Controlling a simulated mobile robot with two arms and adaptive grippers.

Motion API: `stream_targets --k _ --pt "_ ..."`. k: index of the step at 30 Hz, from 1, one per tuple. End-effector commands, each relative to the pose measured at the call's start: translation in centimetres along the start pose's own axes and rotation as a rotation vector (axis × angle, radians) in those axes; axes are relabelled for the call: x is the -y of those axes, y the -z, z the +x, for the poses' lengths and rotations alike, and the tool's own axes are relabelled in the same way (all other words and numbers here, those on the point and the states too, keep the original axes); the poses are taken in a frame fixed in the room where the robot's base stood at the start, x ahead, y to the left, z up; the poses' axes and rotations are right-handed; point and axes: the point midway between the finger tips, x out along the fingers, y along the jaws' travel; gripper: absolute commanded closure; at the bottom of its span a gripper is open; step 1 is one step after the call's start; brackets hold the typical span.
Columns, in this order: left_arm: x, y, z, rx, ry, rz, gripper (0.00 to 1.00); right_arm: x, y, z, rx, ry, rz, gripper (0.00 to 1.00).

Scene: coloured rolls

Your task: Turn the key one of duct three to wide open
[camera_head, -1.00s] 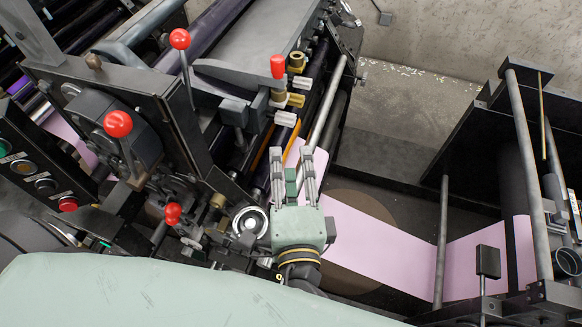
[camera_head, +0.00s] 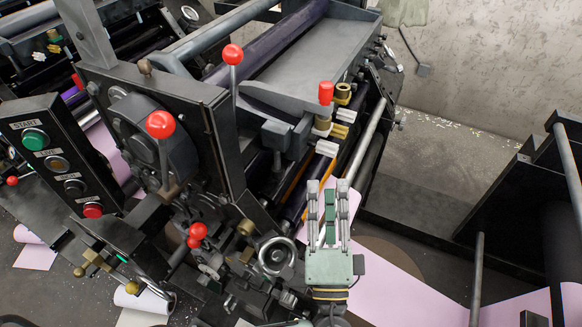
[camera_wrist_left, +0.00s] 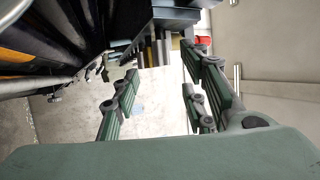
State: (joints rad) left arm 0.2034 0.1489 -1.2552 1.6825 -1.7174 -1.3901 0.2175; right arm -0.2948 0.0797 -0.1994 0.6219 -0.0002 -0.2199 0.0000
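The small white and yellow keys (camera_head: 340,131) stick out in a row from the edge of the grey duct on the press. The lowest white key (camera_head: 327,148) is closest to my left gripper (camera_head: 328,184). I cannot tell which one is key one of duct three. My left gripper is open and empty, its fingers pointing up the picture just below the keys, apart from them. In the left wrist view the gripper's fingers (camera_wrist_left: 160,72) stand apart, with yellowish bars (camera_wrist_left: 156,52) seen between them farther ahead. My right gripper is not in view.
A red-topped lever (camera_head: 326,93) and a brass knob (camera_head: 343,93) stand beside the keys. A handwheel (camera_head: 277,256) is left of the gripper. Red-ball levers (camera_head: 160,125) and a button panel (camera_head: 55,158) are farther left. Pink paper (camera_head: 395,285) runs below right.

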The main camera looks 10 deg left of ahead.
Motion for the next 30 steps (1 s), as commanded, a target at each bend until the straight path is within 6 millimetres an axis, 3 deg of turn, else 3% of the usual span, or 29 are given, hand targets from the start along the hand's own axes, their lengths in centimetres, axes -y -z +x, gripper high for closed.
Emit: stream_targets --k 5,18,30 --pt "-0.1 0.4 1.2 -0.021 0.031 -0.009 0.60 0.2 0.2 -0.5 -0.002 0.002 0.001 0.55" --pt "0.1 0.5 7.5 -0.019 0.027 -0.008 0.60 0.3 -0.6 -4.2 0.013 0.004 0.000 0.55" --pt "-0.2 0.4 8.1 -0.018 0.025 -0.009 0.62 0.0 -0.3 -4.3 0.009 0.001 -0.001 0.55"
